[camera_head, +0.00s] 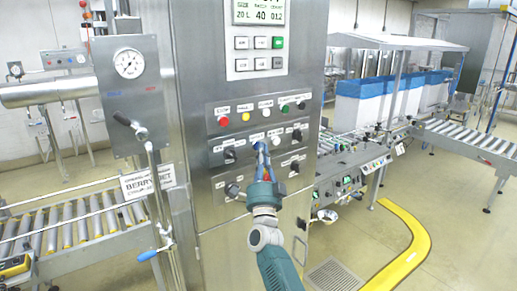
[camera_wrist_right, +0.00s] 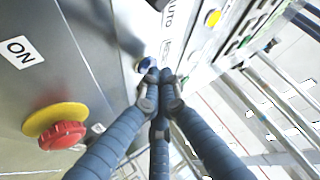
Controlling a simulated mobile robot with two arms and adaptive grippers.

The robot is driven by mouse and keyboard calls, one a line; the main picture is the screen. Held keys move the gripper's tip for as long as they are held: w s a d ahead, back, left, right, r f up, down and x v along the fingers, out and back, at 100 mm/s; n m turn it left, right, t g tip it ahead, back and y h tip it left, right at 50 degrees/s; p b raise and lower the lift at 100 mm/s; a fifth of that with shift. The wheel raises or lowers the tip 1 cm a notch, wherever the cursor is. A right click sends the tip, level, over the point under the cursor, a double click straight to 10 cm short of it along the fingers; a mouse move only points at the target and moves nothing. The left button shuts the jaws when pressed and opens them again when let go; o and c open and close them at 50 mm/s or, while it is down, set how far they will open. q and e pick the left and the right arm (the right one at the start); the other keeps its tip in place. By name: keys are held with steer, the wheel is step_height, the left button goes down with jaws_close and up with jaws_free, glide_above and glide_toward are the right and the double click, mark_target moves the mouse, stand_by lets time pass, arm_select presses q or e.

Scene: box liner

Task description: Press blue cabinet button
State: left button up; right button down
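The blue button (camera_wrist_right: 147,65) shows in the wrist view on the steel cabinet front (camera_head: 240,185), just beyond my fingertips. In the head view my fingers and the button run together, so it is largely hidden. My right gripper (camera_head: 262,150) reaches up to the panel at the middle of the control rows. In the wrist view its blue ribbed fingers (camera_wrist_right: 160,80) come together at the tips with nothing between them. The tips are right beside the button; I cannot tell whether they touch it. My left gripper is not in view.
Close around are black rotary knobs (camera_head: 230,153) and a row with a red button (camera_head: 223,121) and a yellow button (camera_head: 245,117). A red knob on a yellow ring (camera_wrist_right: 62,134) shows in the wrist view. Roller conveyors (camera_head: 70,230) stand left; a yellow floor rail (camera_head: 415,240) curves at right.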

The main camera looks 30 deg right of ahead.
stand_by(0.5)
steer(key=shift+s+p, duration=0.4)
steer(key=shift+s, duration=0.3)
steer(key=s+p, duration=0.1)
steer(key=s, duration=0.2)
steer(key=s+p, duration=0.1)
steer(key=s, duration=0.1)
steer(key=shift+d+p, duration=0.25)
steer(key=shift+p, duration=0.1)
stand_by(0.4)
